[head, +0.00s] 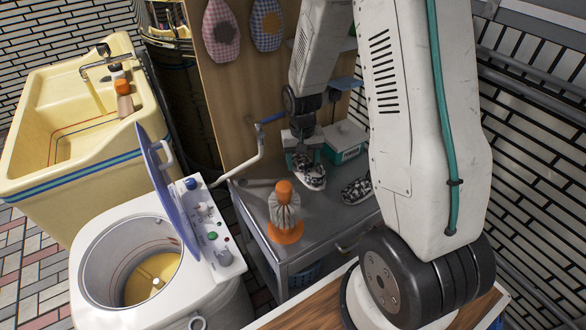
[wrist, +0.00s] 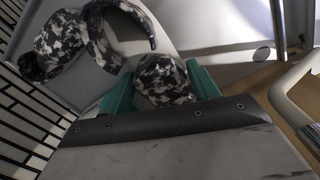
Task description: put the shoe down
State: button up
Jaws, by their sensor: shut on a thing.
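A black-and-white patterned shoe (head: 311,177) is in my gripper (head: 304,156), over the grey worktop (head: 255,205). In the wrist view, a rounded part of the held shoe (wrist: 166,82) sits between the two teal fingers of my gripper (wrist: 160,85). A second shoe of the same pattern (head: 357,191) lies on the worktop to the right of it. In the wrist view, patterned parts (wrist: 62,42) show at the upper left, likely the second shoe. I cannot tell whether the held shoe's sole touches the worktop.
An orange-capped brush or bottle (head: 285,212) stands at the worktop's front. A green-and-white box (head: 345,143) stands behind the shoes. A washing machine (head: 95,290) with its blue lid raised and a yellow sink (head: 40,180) are at the left. A bent pipe (head: 257,155) passes left of the gripper.

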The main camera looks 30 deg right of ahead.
aim_at(301, 159)
jog(key=f, duration=0.2)
jog(key=shift+w+f, duration=0.35)
jog(key=shift+f, duration=0.2)
notch_tip(301, 159, down, 4)
jog(key=shift+r, duration=0.15)
jog(key=shift+w, duration=0.2)
jog(key=shift+f, duration=0.2)
jog(key=o, duration=1.2)
